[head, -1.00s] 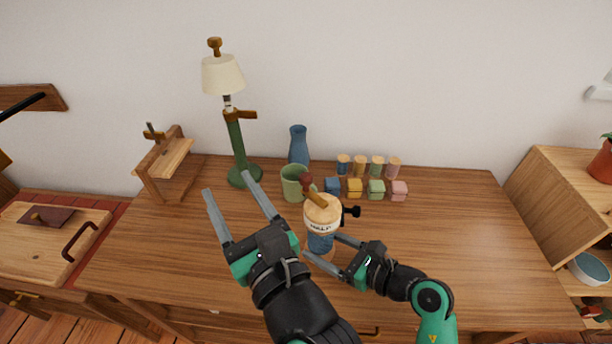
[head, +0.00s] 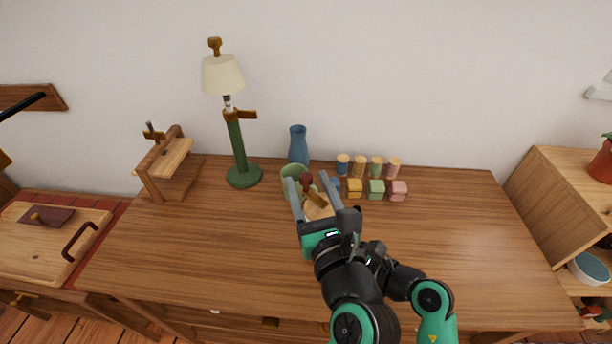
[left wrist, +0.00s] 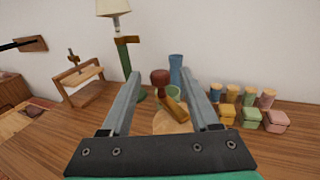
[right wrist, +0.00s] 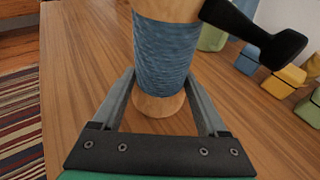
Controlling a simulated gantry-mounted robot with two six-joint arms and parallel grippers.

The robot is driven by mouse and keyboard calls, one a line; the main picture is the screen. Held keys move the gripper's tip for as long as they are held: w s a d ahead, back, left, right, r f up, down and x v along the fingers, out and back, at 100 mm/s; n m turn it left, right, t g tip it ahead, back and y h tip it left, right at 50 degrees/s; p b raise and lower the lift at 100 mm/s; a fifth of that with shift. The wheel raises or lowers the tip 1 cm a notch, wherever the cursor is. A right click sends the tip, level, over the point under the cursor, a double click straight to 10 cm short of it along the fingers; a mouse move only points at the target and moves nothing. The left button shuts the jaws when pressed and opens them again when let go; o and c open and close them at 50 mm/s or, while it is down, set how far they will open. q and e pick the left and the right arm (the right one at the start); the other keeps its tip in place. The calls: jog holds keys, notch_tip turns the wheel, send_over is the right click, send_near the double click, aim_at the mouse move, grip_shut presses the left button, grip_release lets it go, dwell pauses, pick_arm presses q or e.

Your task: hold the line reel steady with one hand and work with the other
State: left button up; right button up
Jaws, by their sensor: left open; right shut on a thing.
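The line reel is a wooden spool wound with blue line, standing upright on the desk. My right gripper (right wrist: 160,85) is shut on the reel's lower body. In the head view my left arm hides most of the reel; part of its top (head: 316,209) shows. A wooden crank arm with a dark red knob (left wrist: 160,78) rises from the top. My left gripper (head: 308,180) is open above the reel, its fingers either side of the knob.
A green mug (head: 290,176) and blue vase (head: 298,146) stand close behind the reel. Several corked jars (head: 360,165) and coloured boxes (head: 376,189) stand behind and right. A green lamp (head: 238,150) stands left. The desk's right side (head: 470,240) is clear.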

pick_arm(q)
jog(key=shift+x, duration=1.15)
grip_shut()
